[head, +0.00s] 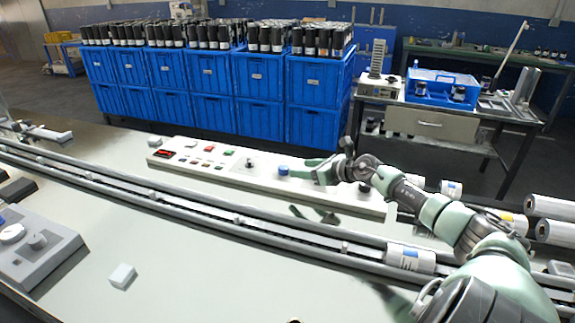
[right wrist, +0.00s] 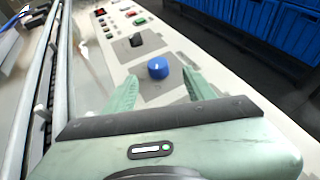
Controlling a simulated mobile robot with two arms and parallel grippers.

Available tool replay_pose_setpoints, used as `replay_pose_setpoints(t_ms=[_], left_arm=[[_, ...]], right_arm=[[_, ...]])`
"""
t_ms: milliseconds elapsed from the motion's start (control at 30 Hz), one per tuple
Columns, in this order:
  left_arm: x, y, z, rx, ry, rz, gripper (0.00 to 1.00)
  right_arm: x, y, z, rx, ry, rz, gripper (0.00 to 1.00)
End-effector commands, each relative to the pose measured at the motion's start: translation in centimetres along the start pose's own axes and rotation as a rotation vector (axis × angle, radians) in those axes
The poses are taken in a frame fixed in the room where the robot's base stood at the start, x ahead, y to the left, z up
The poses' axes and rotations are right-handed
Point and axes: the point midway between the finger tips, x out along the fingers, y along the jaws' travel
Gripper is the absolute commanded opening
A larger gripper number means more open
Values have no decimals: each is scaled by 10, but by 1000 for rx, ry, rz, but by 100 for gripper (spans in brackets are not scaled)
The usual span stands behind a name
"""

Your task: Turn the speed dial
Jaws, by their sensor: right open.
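A long white control panel (head: 222,168) lies along the back of the machine table. A blue round knob (head: 283,170) and a black knob (head: 250,163) stand on it, and I cannot read which is labelled as the speed dial. My right gripper (head: 303,169) is open just right of the blue knob in the head view. In the right wrist view the blue knob (right wrist: 158,68) stands ahead, between the lines of the two open fingers (right wrist: 160,80). The fingers look apart from it. The black knob (right wrist: 136,40) is farther off. My left gripper is out of view.
The panel also has a red display (head: 163,154) and several coloured buttons. A conveyor rail (head: 200,203) runs along the near side, with a white roll (head: 410,258) on it. Blue crates (head: 210,95) stand behind the table. A small white block (head: 122,276) lies in front.

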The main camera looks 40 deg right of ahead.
Motion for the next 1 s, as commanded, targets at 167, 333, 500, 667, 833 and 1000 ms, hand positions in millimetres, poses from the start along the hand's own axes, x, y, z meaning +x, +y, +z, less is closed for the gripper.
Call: replay_pose_setpoints(t_ms=[167,333,500,667,833,1000], left_arm=[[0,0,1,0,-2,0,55],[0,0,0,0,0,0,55],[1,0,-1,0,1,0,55],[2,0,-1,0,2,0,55],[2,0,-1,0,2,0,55],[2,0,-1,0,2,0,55]], right_arm=[[14,-1,1,3,-3,-2,55],[37,0,1,7,-5,0,55],[59,1,1,7,-4,1,55],[72,1,0,6,-2,2,55],[76,1,0,3,0,3,55],[76,1,0,3,1,3,55]])
